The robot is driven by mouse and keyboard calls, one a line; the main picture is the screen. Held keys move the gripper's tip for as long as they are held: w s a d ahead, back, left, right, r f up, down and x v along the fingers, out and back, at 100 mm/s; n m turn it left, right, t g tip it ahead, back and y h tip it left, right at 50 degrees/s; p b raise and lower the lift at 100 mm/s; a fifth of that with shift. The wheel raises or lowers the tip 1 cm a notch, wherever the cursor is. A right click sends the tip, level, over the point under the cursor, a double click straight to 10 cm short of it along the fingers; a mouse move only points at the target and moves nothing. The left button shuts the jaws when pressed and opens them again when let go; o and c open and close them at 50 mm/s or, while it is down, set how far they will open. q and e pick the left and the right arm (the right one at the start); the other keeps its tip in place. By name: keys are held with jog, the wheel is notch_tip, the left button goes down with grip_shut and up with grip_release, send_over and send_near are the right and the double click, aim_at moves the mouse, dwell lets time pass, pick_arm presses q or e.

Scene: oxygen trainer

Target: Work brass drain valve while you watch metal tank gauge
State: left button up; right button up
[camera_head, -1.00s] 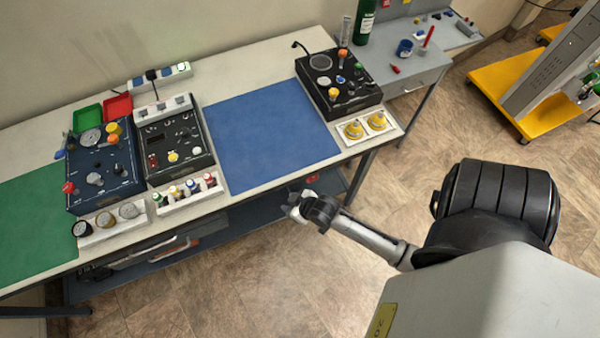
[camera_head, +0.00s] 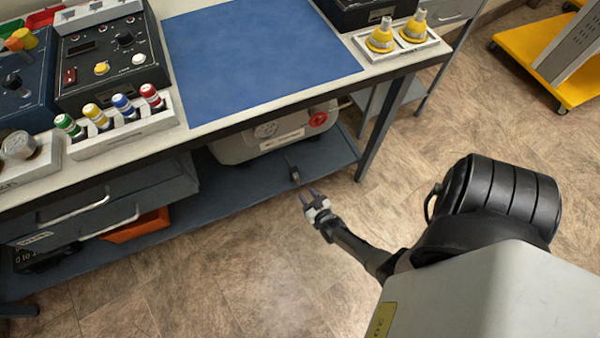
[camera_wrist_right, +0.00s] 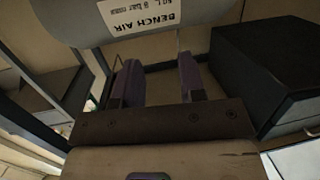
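The grey metal tank (camera_head: 232,150) lies on the low shelf under the bench. A round gauge (camera_head: 265,130) is on its side, too small to read. A red round knob (camera_head: 318,119) sits at its right end. In the right wrist view the tank (camera_wrist_right: 200,12) fills the top, with an upside-down white label reading BENCH AIR. I cannot make out the brass drain valve in either view. My right gripper (camera_head: 310,195) is open and empty, in front of the shelf and below the tank. It also shows in the right wrist view (camera_wrist_right: 160,80), its fingers apart. My left gripper is out of view.
A small dark upright object (camera_head: 293,172) stands near the shelf's front edge, close to my right gripper. The bench top overhangs the shelf (camera_head: 240,190). Drawers (camera_head: 105,205) are to the left, and a bench leg (camera_head: 383,125) is to the right. The floor in front is clear.

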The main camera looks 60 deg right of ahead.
aim_at(299, 182)
jog(key=s+a+f+m+h+b, duration=0.1)
jog(key=s+f+m+h+b, duration=0.15)
jog(key=f+b, duration=0.75)
jog(key=shift+n+h, duration=0.25)
jog(key=shift+n, duration=0.1)
jog(key=x, duration=0.3)
jog(key=f+b+x, duration=0.1)
jog(key=x, duration=0.3)
jog(key=b+x, duration=0.1)
jog(key=x, duration=0.3)
jog(key=shift+s+d+f, duration=0.15)
jog(key=shift+d+f, duration=0.05)
jog(key=shift+f, duration=0.1)
jog(key=shift+x, duration=0.85)
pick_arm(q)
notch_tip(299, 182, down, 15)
pick_arm(e)
jog(key=shift+r, duration=0.1)
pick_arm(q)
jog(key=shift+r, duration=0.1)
pick_arm(e)
jog(key=shift+s, duration=0.1)
jog(key=shift+c, duration=0.7)
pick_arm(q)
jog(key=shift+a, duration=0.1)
pick_arm(e)
grip_shut()
